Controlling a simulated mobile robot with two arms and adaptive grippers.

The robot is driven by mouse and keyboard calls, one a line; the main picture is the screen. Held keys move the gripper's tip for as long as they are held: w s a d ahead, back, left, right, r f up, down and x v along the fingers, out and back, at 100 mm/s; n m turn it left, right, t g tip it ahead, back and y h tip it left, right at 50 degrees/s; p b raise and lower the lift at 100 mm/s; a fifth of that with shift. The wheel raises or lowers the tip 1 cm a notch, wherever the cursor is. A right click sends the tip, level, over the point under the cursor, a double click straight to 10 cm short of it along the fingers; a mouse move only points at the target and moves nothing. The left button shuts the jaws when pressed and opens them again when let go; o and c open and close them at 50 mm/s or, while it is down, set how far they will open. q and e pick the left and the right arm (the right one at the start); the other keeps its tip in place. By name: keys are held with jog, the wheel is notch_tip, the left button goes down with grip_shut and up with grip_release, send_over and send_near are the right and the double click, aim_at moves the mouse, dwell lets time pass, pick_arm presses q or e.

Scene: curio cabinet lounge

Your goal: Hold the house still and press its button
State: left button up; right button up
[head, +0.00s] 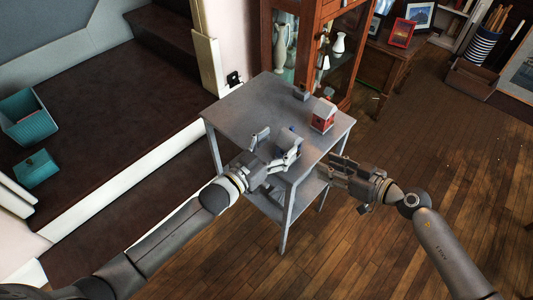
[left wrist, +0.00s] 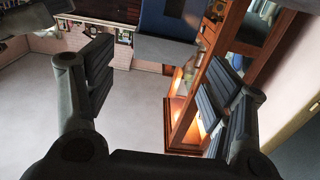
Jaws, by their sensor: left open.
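The house (head: 322,115) is small and red with a grey roof, and stands upright near the right edge of the grey table (head: 255,103). Its button cannot be made out. My left gripper (head: 276,143) is open over the near part of the table, to the left of and nearer than the house, not touching it. In the left wrist view its spread fingers (left wrist: 157,88) have nothing clearly between them. My right gripper (head: 336,172) is off the table's near right side, below the house in the picture; its jaw opening is unclear.
A small dark box (head: 301,92) sits behind the house. A bit of something blue (head: 292,128) shows by my left gripper. The wooden glass cabinet (head: 328,50) stands right behind the table. The table's left part is bare.

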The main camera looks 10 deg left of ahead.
aim_at(287, 137)
pick_arm(q)
jog(key=x, duration=0.5)
jog(key=shift+w+d, duration=0.2)
jog(key=shift+w, duration=0.1)
jog(key=shift+c, duration=0.3)
jog(key=c, duration=1.5)
pick_arm(e)
grip_shut()
dwell(0.6)
dwell(0.5)
